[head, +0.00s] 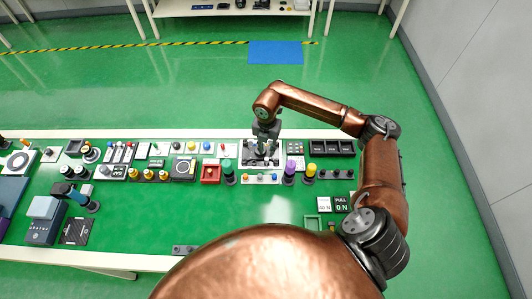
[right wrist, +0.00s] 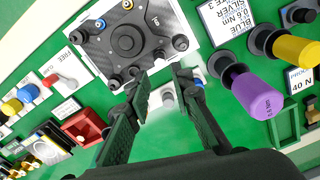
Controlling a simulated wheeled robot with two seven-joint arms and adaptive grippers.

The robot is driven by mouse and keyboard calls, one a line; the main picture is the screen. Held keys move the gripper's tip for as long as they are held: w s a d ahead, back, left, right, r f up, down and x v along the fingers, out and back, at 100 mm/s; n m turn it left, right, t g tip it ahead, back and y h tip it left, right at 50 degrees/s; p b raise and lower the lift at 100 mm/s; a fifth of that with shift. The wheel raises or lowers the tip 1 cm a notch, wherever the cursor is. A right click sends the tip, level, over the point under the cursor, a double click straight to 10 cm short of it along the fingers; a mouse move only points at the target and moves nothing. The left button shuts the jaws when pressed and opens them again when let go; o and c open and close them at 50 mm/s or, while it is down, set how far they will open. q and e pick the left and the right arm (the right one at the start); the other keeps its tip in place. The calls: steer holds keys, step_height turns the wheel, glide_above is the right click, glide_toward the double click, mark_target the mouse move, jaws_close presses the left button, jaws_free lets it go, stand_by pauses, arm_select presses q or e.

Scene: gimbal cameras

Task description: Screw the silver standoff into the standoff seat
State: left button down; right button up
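My right gripper (head: 265,137) hangs over the dark fixture on a white plate (head: 247,163) at the back of the table. In the right wrist view its two dark fingers (right wrist: 162,80) are apart, with nothing clearly held between them. The fixture (right wrist: 125,42) has a round centre and several dark posts, with small blue and gold spots; I cannot tell which post is the standoff seat. A small silver-grey piece (right wrist: 168,98), perhaps the silver standoff, shows past the fingertips on a pale tray. My left gripper is not in view.
A purple-handled driver (right wrist: 257,97) and a yellow-handled one (right wrist: 297,49) stand close right of the fixture. A red box (right wrist: 84,128) lies to the left. A sign (right wrist: 229,29) mentions blue and silver. The green table front (head: 150,225) is mostly clear.

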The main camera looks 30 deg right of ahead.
mark_target(267, 159)
steer(key=shift+f, duration=3.8)
steer(key=shift+c, duration=0.4)
jaws_close()
